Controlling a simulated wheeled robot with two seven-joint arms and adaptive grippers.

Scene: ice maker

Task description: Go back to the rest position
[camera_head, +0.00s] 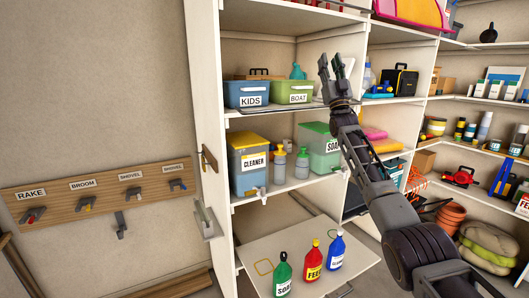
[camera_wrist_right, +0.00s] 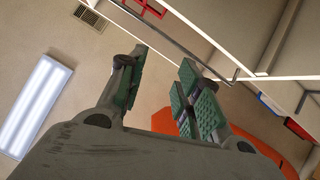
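My right gripper (camera_head: 337,66) is raised in front of the shelving in the head view, with its fingers pointing up. In the right wrist view its two green-padded fingers (camera_wrist_right: 160,90) stand apart with nothing between them, so it is open and empty. My right arm comes in from the lower right and covers part of the shelves. My left gripper is in neither view.
A pulled-out board (camera_head: 255,249) holds a green bottle (camera_head: 283,276), a red bottle (camera_head: 313,262) and a blue bottle (camera_head: 337,250). Bins and boxes fill the shelves. A wooden hook rack (camera_head: 100,191) is on the left wall, with bare wall above it.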

